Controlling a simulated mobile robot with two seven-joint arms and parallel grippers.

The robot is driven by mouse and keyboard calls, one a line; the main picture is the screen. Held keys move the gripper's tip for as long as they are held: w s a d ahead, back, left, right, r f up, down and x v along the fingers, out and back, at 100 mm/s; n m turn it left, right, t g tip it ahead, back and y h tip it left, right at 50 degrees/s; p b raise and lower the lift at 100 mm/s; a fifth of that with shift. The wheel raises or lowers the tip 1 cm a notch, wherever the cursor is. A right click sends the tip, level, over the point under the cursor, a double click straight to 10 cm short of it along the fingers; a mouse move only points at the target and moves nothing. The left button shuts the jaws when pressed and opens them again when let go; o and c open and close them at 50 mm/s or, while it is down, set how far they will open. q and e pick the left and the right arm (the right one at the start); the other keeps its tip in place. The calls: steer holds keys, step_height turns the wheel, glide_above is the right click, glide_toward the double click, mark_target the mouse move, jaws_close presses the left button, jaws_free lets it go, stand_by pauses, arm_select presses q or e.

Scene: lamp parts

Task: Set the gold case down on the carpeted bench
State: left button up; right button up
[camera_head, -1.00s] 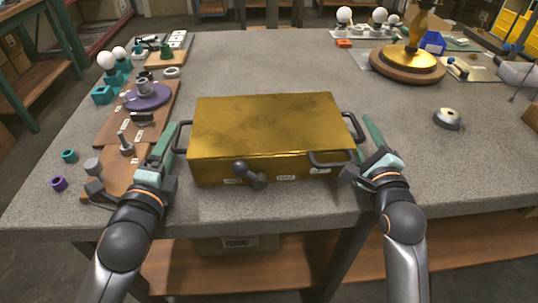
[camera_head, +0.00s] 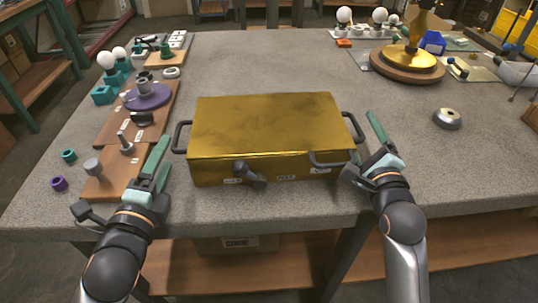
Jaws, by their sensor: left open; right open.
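The gold case (camera_head: 265,125) rests flat on the grey carpeted bench (camera_head: 280,65), near its front edge. It has dark handles at its left end (camera_head: 181,137) and right end (camera_head: 357,127), and a dark knob and another handle on its front. My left gripper (camera_head: 154,165) is open and empty, to the left of the case and apart from its left handle. My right gripper (camera_head: 375,140) is open and empty, just right of the case's right end, close to the handle there. Whether the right gripper touches the case is hard to tell.
Wooden boards (camera_head: 112,170) with small parts line the bench's left side. A gold lamp on a round wooden base (camera_head: 407,66) stands at the back right. A small metal dome (camera_head: 447,119) lies to the right. The bench behind the case is clear.

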steer(key=shift+a, duration=0.4)
